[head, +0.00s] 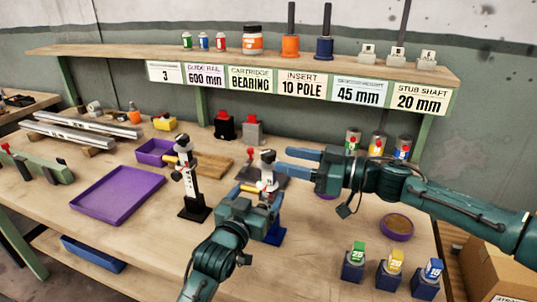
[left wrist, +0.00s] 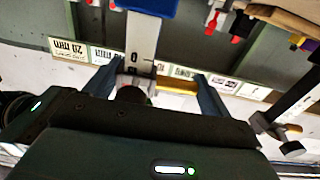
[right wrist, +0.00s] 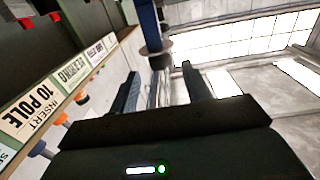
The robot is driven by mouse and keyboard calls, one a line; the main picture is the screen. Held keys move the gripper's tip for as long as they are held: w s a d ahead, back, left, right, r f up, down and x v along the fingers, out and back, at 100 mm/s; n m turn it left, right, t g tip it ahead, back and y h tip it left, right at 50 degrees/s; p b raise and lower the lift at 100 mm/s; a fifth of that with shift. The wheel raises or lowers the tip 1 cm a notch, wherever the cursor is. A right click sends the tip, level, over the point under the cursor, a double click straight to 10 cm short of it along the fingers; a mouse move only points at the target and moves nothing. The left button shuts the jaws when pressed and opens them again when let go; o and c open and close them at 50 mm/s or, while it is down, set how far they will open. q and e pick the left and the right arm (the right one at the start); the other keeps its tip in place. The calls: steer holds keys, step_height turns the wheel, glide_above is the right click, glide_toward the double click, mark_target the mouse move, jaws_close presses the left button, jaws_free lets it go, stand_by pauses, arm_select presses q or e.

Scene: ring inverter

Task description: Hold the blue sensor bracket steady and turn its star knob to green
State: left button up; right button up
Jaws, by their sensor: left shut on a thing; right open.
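The blue sensor bracket has a blue base (head: 276,236) and a pale upright with a dark and white head (head: 267,170). My left gripper (head: 263,194) is shut on its upright, below the head. In the left wrist view the blue base (left wrist: 147,6) and grey post (left wrist: 141,42) appear upside down, with the post between the fingers (left wrist: 155,85). My right gripper (head: 282,161) is open beside the head, fingers pointing left. In the right wrist view a dark round part (right wrist: 155,50) is just beyond my right fingers (right wrist: 163,75). The star knob's colour marking cannot be made out.
A similar bracket with a black base (head: 193,208) stands to the left. A purple tray (head: 117,194) lies farther left. Three numbered blocks (head: 396,270) stand at the front right, near a round purple dish (head: 397,228). A shelf (head: 190,54) runs along the back.

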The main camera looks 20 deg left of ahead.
mark_target(269, 152)
steer(key=a, duration=0.5)
steer(key=shift+w+a, duration=0.3)
steer(key=shift+c, duration=0.3)
steer(key=c, duration=0.9)
